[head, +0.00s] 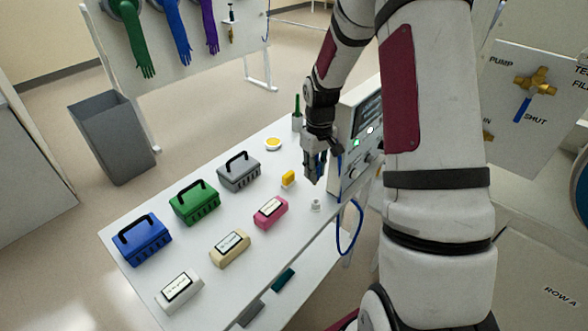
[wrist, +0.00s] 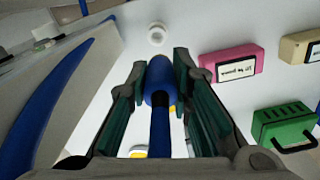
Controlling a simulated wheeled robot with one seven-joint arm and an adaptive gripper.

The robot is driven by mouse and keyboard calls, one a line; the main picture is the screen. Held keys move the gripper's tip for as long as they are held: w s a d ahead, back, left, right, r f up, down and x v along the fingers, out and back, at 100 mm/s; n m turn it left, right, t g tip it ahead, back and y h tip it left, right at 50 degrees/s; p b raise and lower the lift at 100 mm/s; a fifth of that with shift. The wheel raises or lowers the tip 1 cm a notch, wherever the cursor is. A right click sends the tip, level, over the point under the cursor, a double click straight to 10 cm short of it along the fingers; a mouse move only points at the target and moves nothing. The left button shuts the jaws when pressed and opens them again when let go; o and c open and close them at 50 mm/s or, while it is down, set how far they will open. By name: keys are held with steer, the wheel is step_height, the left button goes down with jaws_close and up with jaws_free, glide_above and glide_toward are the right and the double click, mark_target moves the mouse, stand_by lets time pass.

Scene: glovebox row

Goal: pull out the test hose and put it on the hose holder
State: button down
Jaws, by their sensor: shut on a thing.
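My gripper (head: 314,178) is low over the right side of the white table, beside the box-shaped tester. In the wrist view its green-padded fingers (wrist: 168,75) are shut on the blue, rounded end of the test hose (wrist: 160,78), with a dark band below it. The blue hose (head: 350,232) hangs in a loop off the table's right edge; a thick blue curve of it (wrist: 60,85) fills the left of the wrist view. A small white round piece with a hole, perhaps the hose holder (head: 316,205), stands on the table just in front of my gripper; it also shows in the wrist view (wrist: 157,33).
The tester (head: 350,165) with a lit green button stands close to the right. Pink (head: 270,212), beige (head: 229,247) and white labelled boxes lie on the table. Blue, green (head: 195,203) and grey cases stand behind them.

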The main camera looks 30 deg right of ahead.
mark_target(319, 166)
steer(key=shift+s+d, duration=0.3)
steer(key=shift+f+b, duration=0.7)
steer(key=shift+f, duration=2.25)
steer(key=shift+f, duration=1.6)
steer(key=c, duration=1.3)
jaws_free()
steer(key=shift+c, duration=0.2)
step_height(319, 166, up, 12)
